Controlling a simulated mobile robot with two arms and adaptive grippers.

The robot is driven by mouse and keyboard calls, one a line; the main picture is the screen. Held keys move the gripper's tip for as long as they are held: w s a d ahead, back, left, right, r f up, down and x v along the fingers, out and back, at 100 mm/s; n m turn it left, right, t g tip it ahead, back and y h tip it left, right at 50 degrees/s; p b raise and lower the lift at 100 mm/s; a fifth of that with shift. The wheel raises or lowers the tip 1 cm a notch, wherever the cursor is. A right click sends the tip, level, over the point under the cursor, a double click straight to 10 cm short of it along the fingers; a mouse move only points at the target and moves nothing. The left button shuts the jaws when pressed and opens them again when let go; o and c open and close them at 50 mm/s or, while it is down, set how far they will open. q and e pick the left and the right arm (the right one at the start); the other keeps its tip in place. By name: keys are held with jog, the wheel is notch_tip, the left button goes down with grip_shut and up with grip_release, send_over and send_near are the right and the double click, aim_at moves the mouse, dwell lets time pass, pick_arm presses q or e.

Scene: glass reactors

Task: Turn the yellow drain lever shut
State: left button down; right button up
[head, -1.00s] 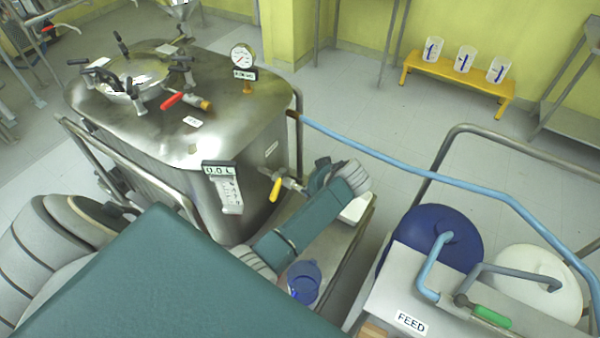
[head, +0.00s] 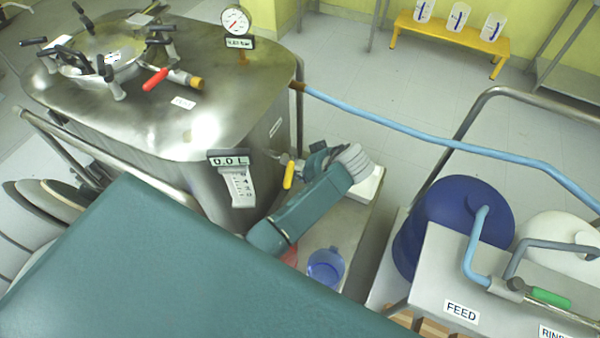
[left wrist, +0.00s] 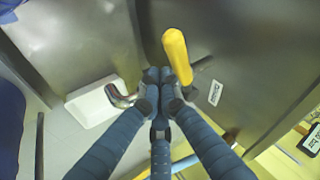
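The yellow drain lever (head: 288,175) hangs down from the drain valve low on the steel reactor (head: 150,110). In the left wrist view the lever (left wrist: 177,56) stands close beside my fingertips, with the bent metal drain spout (left wrist: 120,97) on their other side. My left gripper (head: 307,160) is at the valve, partly hidden by its own wrist in the head view. In the left wrist view its fingers (left wrist: 160,77) are drawn together with their tips meeting; no object shows between them. Whether a finger touches the lever I cannot tell. My right gripper is not in view.
A blue jug (head: 326,267) stands on the low stand under my left arm. A white tray (left wrist: 92,107) lies below the spout. A blue hose (head: 430,138) crosses to the right, above the blue drum (head: 440,215) and FEED panel (head: 440,275). A rail borders the reactor's front.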

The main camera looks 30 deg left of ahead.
aim_at(291, 177)
pick_arm(q)
jog(key=s+a+m+p, duration=0.1)
jog(key=p, duration=0.2)
jog(key=s+a+m+t+p, duration=0.1)
jog(key=p, duration=0.2)
jog(key=shift+a+r+m+h+p, duration=0.2)
jog(key=shift+m+h+p, duration=0.1)
jog(key=shift+f, duration=0.2)
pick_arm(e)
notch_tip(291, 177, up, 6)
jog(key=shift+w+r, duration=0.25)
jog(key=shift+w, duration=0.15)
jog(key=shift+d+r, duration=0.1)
